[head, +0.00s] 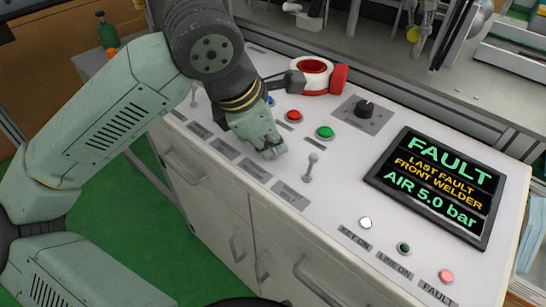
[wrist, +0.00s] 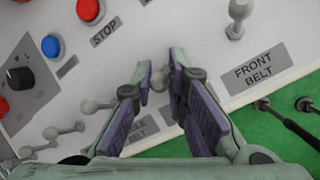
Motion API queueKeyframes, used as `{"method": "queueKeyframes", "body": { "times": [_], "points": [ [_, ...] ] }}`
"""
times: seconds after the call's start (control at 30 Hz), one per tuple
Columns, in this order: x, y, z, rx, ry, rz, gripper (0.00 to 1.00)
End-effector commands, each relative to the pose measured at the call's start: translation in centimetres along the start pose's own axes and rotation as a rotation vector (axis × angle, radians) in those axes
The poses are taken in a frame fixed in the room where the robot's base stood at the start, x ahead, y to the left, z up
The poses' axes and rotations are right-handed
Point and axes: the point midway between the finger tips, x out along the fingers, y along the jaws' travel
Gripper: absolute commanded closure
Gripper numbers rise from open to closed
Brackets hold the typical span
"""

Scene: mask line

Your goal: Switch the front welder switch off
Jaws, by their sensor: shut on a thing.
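My gripper (head: 270,149) is low over the white control panel, reaching in from the left in the head view. In the wrist view, my gripper (wrist: 160,68) has its fingers close together on either side of a small grey toggle switch (wrist: 158,80), shut on its lever. The fingers mostly hide this switch's label, so I cannot read whether it is the front welder switch. A neighbouring toggle (head: 310,167) stands free to its right; the wrist view shows it (wrist: 238,18) above a FRONT BELT label (wrist: 255,68). Another toggle (wrist: 96,105) is on the other side.
Red (head: 294,116), green (head: 325,132) and blue (wrist: 52,46) buttons and a black knob (head: 365,108) sit behind the switch row. The screen (head: 437,188) reads FAULT, LAST FAULT FRONT WELDER, AIR 5.0 bar.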

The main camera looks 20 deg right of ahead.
Motion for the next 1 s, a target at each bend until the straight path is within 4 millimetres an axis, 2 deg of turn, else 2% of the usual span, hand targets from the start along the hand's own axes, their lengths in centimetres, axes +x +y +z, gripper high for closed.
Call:
{"method": "queueKeyframes", "body": {
  "times": [0.03,0.4,0.97,1.0],
  "points": [
    [0.8,-0.1,-0.5,-0.003,-0.031,0.028,1.00],
    [0.1,-0.4,-0.8,-0.002,-0.177,0.129,1.00],
    [-0.3,-0.3,-0.7,-0.003,-0.209,0.149,1.00],
    [-0.3,-0.3,-0.7,-0.003,-0.209,0.149,0.85]
  ]
}}
